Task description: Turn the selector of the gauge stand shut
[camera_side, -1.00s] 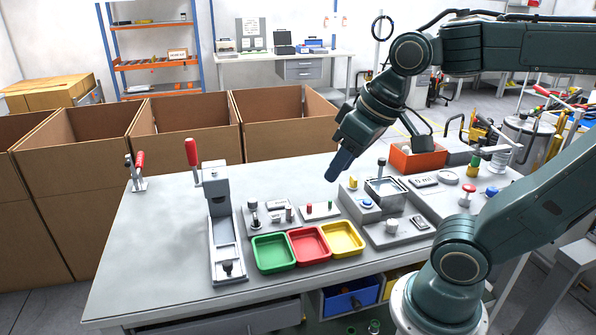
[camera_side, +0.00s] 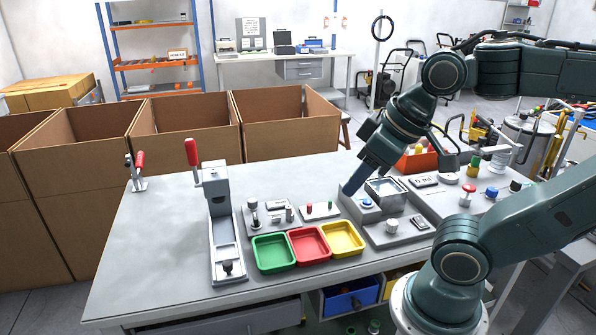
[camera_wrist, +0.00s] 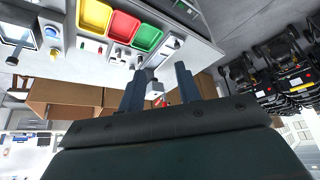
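My gripper points down at the unit's left back corner; contact cannot be made out. In the wrist view my gripper (camera_wrist: 157,75) has two fingers spread apart with nothing held between them.
Green (camera_side: 273,252), red (camera_side: 309,244) and yellow (camera_side: 343,238) trays sit in front. A lever press (camera_side: 218,205) with a red handle stands at left. A lower unit with a white knob (camera_side: 392,225) lies front right. Cardboard boxes (camera_side: 190,125) line the back.

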